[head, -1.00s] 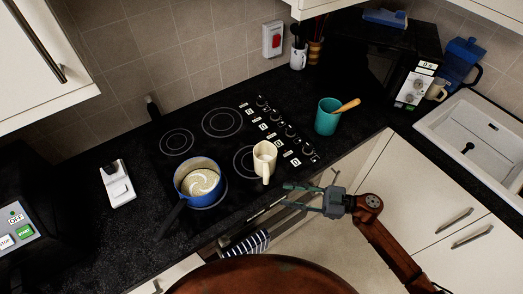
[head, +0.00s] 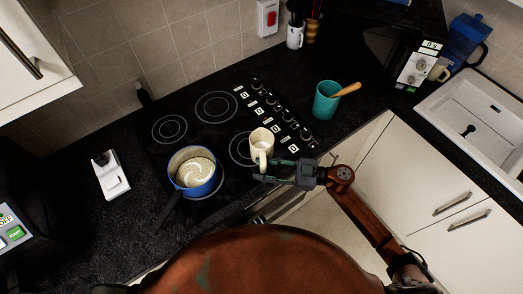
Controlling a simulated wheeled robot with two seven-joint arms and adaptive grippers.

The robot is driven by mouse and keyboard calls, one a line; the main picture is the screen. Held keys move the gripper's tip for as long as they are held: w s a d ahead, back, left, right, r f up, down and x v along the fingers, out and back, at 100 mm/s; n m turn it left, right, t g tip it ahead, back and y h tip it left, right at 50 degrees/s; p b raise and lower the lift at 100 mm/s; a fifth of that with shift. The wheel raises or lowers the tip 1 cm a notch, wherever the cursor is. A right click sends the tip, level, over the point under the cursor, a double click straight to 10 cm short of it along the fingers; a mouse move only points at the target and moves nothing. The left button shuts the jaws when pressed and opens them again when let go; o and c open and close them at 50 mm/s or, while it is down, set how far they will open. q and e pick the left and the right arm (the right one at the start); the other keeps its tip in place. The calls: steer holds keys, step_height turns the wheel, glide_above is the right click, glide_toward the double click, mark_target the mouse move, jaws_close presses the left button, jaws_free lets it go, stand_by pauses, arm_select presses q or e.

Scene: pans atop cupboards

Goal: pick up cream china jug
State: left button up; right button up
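The cream china jug (head: 262,146) stands upright on the black hob (head: 215,130), on the front right ring, to the right of a blue pan. Its handle faces toward me. My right gripper (head: 262,170) reaches in from the right, with its fingers at the near side of the jug by the handle. The fingers look apart, one on either side of the handle's lower part, though I cannot tell whether they touch it. My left gripper is not in view.
A blue pan (head: 201,187) with pale contents sits close left of the jug. A white device (head: 111,176) lies left on the black worktop. The sink (head: 480,120) is far right.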

steer(key=shift+c, duration=0.3)
steer(key=c, duration=0.6)
jaws_close()
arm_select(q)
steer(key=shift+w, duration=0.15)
